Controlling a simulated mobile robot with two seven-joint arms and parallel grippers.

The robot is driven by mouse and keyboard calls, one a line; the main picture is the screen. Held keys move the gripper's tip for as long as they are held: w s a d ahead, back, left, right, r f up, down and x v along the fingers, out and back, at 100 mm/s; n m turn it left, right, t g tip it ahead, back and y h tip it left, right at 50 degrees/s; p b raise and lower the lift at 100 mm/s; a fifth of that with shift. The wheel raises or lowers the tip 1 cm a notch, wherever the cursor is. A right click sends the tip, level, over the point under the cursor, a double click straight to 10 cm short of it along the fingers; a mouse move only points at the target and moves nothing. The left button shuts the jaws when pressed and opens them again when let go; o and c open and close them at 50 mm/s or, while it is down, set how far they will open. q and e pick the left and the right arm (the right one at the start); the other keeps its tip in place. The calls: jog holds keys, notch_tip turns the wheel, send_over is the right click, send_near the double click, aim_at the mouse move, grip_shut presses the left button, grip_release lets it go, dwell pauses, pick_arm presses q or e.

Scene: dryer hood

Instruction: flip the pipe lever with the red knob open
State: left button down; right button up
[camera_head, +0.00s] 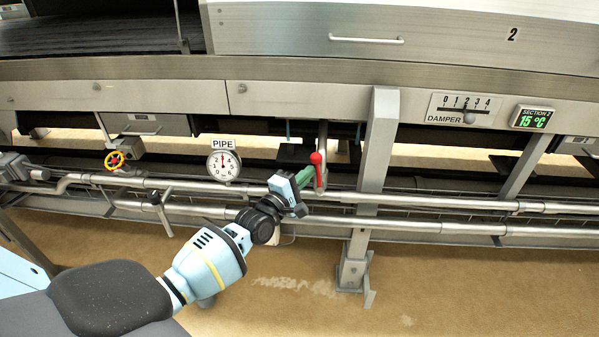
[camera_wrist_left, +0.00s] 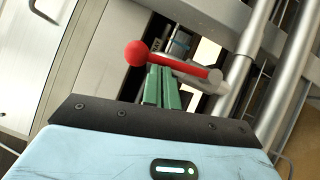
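The pipe lever is a red bar with a round red knob (camera_head: 316,158). In the head view it stands upright at the pipes, knob on top. In the left wrist view the knob (camera_wrist_left: 137,53) is at the upper middle and the bar (camera_wrist_left: 180,67) runs right to a grey pivot on the pipe. My left gripper (camera_head: 304,176) has green fingers and is just left of the lever. In the left wrist view its fingers (camera_wrist_left: 160,86) lie together, shut, with their tips close to the bar beside the knob. I cannot tell whether they touch it. My right gripper is not in view.
A grey post (camera_head: 372,180) stands right of the lever. Two steel pipes (camera_head: 440,200) run across behind my gripper. A round pipe gauge (camera_head: 223,165) and a yellow-red valve wheel (camera_head: 115,160) are to the left. The brown floor (camera_head: 450,280) in front is clear.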

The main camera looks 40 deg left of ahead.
pick_arm(q)
jog(key=shift+w+d+r, duration=0.25)
jog(key=shift+d+r, duration=0.1)
jog(key=shift+d, duration=0.05)
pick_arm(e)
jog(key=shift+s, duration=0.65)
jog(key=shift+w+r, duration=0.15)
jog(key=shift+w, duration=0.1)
pick_arm(q)
jog(key=shift+s, duration=0.1)
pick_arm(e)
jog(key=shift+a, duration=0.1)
